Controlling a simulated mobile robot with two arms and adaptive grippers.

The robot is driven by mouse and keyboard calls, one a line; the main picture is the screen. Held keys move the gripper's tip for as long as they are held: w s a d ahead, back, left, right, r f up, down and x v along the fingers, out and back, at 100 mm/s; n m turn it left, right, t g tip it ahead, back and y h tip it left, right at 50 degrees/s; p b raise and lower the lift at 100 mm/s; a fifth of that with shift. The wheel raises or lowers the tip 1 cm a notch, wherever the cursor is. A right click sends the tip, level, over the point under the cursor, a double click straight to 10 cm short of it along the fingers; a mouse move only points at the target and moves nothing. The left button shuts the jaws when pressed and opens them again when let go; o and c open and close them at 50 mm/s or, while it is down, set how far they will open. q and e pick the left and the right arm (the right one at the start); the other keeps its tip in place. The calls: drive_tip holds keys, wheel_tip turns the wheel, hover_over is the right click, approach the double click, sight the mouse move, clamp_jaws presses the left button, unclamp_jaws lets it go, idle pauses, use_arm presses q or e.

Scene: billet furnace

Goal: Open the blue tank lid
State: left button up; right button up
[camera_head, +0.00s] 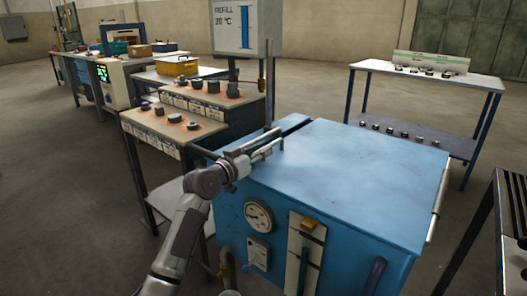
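The blue tank (395,235) stands in front of me, with a gauge (259,216) on its front. Its flat blue lid (350,175) lies level over the top and looks closed. A dark gap runs along the lid's far left edge. A pale metal bar (437,205) is on the tank's right side. My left gripper (281,137) is over the lid's left edge, its two fingers apart with nothing visible between them. I cannot tell whether the fingers touch the lid. My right gripper is not in view.
A stepped stand (170,135) with dark round pieces is left of the tank, below a "REFILL 20 °C" sign (236,27). A table (430,75) stands behind right. A dark rack (510,220) is at the right edge. Open floor lies at left.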

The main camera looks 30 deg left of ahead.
use_arm(q)
drive_tip(key=shift+w+d, duration=0.1)
drive_tip(key=shift+w, duration=0.95)
clamp_jaws()
